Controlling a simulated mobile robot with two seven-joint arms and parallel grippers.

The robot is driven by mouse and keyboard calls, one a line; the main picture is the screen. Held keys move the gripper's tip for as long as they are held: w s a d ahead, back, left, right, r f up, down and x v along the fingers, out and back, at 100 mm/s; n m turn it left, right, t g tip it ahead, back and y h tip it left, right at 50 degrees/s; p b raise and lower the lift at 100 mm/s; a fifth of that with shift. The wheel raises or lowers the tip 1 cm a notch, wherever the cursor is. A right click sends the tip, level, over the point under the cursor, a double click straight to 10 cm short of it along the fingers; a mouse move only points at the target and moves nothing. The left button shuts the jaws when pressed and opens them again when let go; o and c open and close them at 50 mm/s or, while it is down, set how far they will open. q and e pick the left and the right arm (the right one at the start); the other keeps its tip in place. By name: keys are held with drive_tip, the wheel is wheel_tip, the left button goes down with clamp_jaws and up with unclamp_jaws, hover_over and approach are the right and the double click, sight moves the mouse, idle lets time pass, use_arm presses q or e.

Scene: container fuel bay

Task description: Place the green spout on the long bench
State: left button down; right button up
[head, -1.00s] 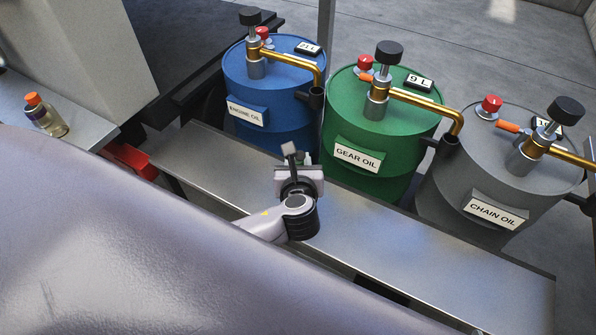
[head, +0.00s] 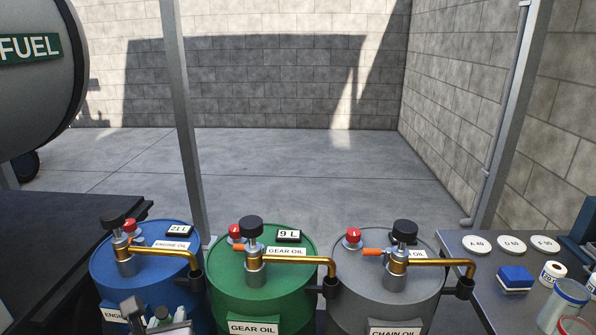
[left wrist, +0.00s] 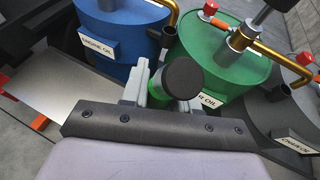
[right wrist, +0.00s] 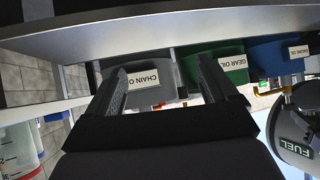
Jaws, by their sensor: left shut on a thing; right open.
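My left gripper (left wrist: 160,97) is shut on the green spout (left wrist: 182,82), which shows a dark round end and some green between the fingers in the left wrist view. In the head view the left gripper (head: 157,325) is at the bottom edge, in front of the blue and green drums. The spout is mostly cut off there. A bare metal bench top (left wrist: 48,92) shows at the left of the left wrist view. Another metal bench (head: 480,275) stands at the right in the head view. My right gripper (right wrist: 160,85) is open and empty, its fingers wide apart.
Blue (head: 150,275), green (head: 225,298) and grey (head: 345,295) drums with brass pump spouts stand in a row. The right bench carries white discs, a blue block (head: 514,280), a tape roll (head: 552,271) and a clear cup (head: 562,303). A post (head: 183,120) rises behind the drums.

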use_arm(q)
drive_tip(key=s+r+m+h, duration=0.1)
drive_tip(key=r, duration=0.1)
drive_tip(key=s+d+r+m+h, duration=0.1)
drive_tip(key=s+r+h, duration=0.1)
drive_tip(key=s+r+m+h, duration=0.1)
drive_tip(key=s+r+m, duration=0.1)
drive_tip(key=shift+s+d+r+t, duration=0.15)
drive_tip(key=shift+d+r+t, duration=0.15)
drive_tip(key=shift+d+t, duration=0.1)
wheel_tip(320, 180, up, 10)
drive_tip(key=p, duration=1.3)
hover_over(165, 315)
drive_tip(key=s, duration=0.2)
drive_tip(key=shift+r+p, duration=0.35)
drive_tip(key=shift+p, duration=0.05)
drive_tip(key=shift+w, duration=0.1)
